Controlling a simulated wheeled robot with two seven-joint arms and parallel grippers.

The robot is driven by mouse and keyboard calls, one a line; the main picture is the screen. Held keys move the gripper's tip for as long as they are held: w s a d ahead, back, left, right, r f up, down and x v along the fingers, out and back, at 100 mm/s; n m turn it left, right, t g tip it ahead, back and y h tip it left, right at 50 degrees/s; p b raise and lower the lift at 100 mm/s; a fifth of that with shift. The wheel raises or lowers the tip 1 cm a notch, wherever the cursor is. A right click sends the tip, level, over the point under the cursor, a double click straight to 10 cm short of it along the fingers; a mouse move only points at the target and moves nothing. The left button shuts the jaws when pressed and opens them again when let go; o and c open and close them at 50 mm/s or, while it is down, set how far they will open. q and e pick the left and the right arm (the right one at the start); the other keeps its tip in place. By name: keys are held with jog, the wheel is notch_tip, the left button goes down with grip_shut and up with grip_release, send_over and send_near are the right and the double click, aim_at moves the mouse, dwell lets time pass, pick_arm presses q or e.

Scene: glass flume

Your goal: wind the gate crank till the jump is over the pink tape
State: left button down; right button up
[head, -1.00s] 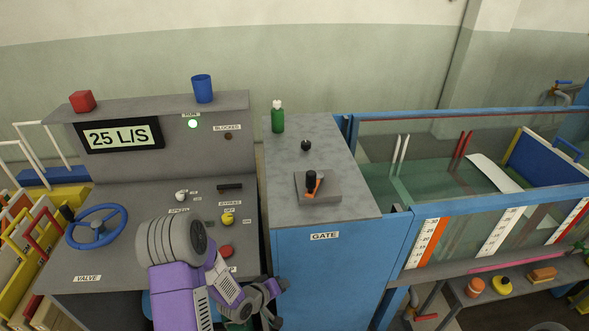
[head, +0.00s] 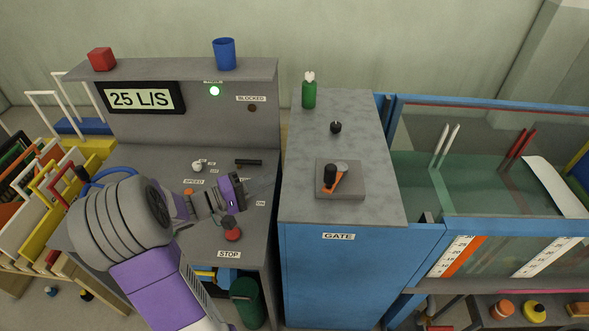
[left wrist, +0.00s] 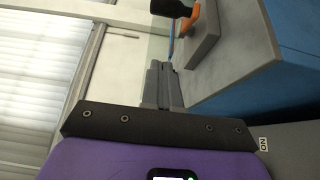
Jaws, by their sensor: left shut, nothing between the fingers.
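The gate crank (head: 341,180) is an orange arm with a black knob on a grey block, on top of the blue GATE cabinet (head: 330,265). My left gripper (head: 238,193) is over the control console, left of the cabinet and apart from the crank. Its fingers (left wrist: 165,88) are shut and empty in the left wrist view, pointing towards the crank's black knob (left wrist: 172,8). The flume (head: 415,185) is at the right, with water behind glass. My right gripper is not in view.
The console has a red stop button (head: 232,235), a black switch (head: 248,162) and a blue valve wheel (head: 95,178), partly hidden by my arm. A green bottle (head: 309,92) and a black knob (head: 336,127) stand behind the crank. The display (head: 140,99) reads 25 L/S.

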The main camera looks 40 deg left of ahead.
pick_arm(q)
jog(key=w+d+b, duration=0.1)
jog(key=w+d, duration=0.7)
jog(key=shift+w, duration=0.4)
jog(key=shift+d, duration=0.1)
